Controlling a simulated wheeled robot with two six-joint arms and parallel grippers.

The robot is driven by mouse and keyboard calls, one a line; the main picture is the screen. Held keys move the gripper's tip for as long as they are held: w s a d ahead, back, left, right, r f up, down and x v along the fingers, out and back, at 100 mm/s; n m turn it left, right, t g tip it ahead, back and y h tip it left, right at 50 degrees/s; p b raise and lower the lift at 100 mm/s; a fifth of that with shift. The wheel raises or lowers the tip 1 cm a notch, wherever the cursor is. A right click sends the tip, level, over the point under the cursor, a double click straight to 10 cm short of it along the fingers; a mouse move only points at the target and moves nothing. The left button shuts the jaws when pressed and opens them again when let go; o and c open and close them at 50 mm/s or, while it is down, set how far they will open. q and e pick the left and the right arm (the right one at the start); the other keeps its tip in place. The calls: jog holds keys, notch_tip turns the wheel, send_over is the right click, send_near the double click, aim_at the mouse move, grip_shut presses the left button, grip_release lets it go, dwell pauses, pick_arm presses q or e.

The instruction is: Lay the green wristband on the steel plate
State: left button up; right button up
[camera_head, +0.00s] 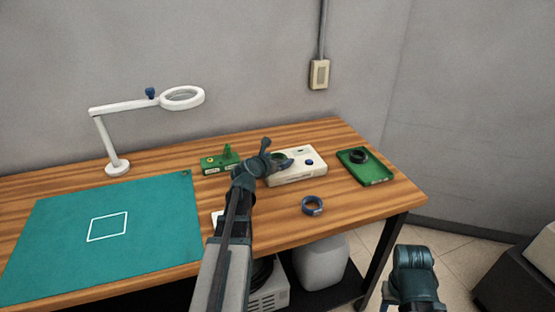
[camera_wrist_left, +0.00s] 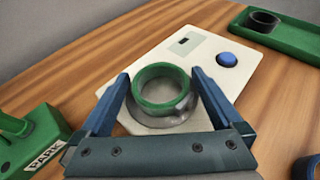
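The green wristband (camera_wrist_left: 160,88) stands as a ring over the round steel plate (camera_wrist_left: 150,125) of a white device (camera_wrist_left: 205,55) in the left wrist view. It looks to be resting on the plate, but I cannot fully see the contact. In the head view the wristband (camera_head: 279,156) is partly hidden by my left gripper (camera_head: 276,152). The left gripper's fingers are apart, one on each side of the wristband, and look open with little gap. My right gripper (camera_head: 411,285) hangs at the lower right off the table; its fingers do not show clearly.
A green tray (camera_head: 376,178) with a dark ring (camera_head: 358,156) stands at right. A blue ring (camera_head: 312,205) lies in front of the device. A green PARK block (camera_head: 214,164), a teal mat (camera_head: 155,220) and a magnifier lamp (camera_head: 117,168) are at left.

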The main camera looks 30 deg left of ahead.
pick_arm(q)
jog(key=shift+r+p, duration=0.5)
jog(key=a+p+v, duration=0.1)
jog(key=p+v, duration=0.3)
jog(key=v, duration=0.7)
jog(key=shift+s+d, duration=0.5)
jog(key=shift+f, duration=0.1)
